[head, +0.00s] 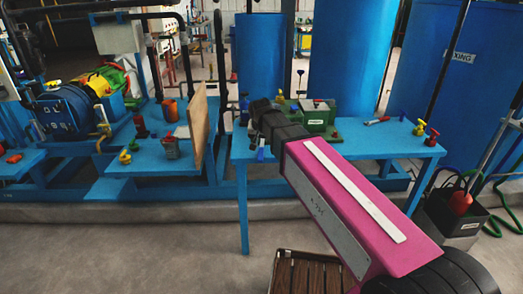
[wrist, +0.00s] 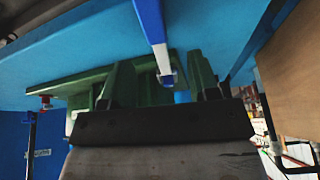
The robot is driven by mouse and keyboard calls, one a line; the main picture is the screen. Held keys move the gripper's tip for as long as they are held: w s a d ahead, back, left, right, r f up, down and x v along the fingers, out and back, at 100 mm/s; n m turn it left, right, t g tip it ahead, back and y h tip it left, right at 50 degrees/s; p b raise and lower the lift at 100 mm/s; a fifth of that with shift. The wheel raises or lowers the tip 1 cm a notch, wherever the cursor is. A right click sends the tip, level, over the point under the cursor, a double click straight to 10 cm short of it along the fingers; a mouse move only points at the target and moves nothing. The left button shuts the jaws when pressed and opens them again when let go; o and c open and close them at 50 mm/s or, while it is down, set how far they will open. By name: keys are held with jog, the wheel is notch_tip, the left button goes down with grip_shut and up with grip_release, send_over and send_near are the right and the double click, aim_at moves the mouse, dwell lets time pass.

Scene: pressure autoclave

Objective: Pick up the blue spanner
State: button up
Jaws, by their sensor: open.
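The blue spanner (wrist: 150,22) shows in the wrist view as a blue handle with a pale metal shaft, running down from the top edge to a small ring end. In the head view, a small blue piece (head: 261,155) just below my gripper, at the left front of the blue table, appears to be the same spanner. My gripper (wrist: 158,66) is open, its fingers apart on either side of the spanner's ring end. Whether either finger touches the spanner, I cannot tell. In the head view my arm's dark wrist hides part of this area.
A wooden board (head: 198,130) stands upright left of my gripper. Blue tanks (head: 352,60) stand behind.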

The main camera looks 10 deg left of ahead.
aim_at(261, 147)
jog(key=shift+x, duration=2.6)
jog(key=shift+d, duration=0.15)
grip_shut()
